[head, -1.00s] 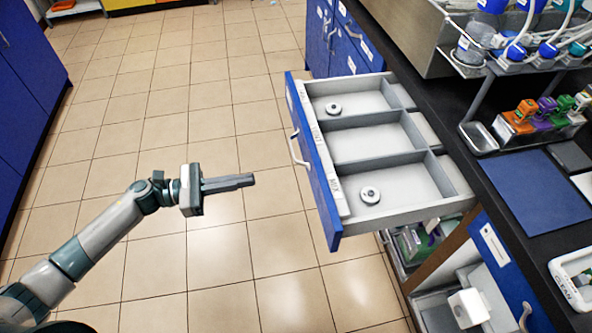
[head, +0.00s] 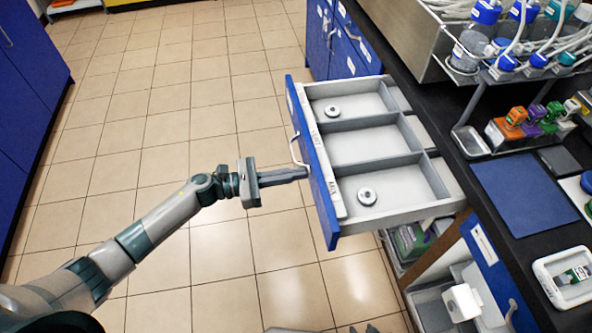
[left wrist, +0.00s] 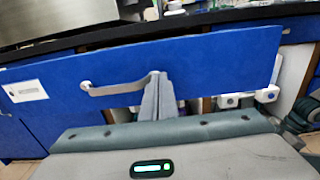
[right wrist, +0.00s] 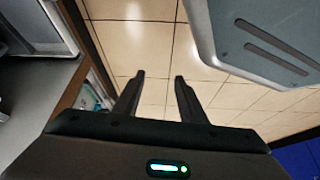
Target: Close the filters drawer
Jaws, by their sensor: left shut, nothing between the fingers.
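The open drawer (head: 400,215) sticks out from the bench, with a blue front, a handle (head: 295,150) and grey-white compartments. Two small round white discs (head: 333,111) (head: 367,196) lie in separate compartments. My left gripper (head: 306,173) is shut and empty, its fingertips at the outside of the blue front, close to the handle's near end. The left wrist view shows the fingertips (left wrist: 158,76) by the right end of the handle; I cannot tell whether they touch. My right gripper (right wrist: 157,76) is open and empty, above the floor in the right wrist view.
The black bench top (head: 510,215) holds a blue mat (head: 528,193), bottles with blue caps (head: 478,38) and a white tray (head: 570,275). Beneath the open drawer, compartments with boxes (head: 408,240) show. The tiled floor left of the drawer is clear.

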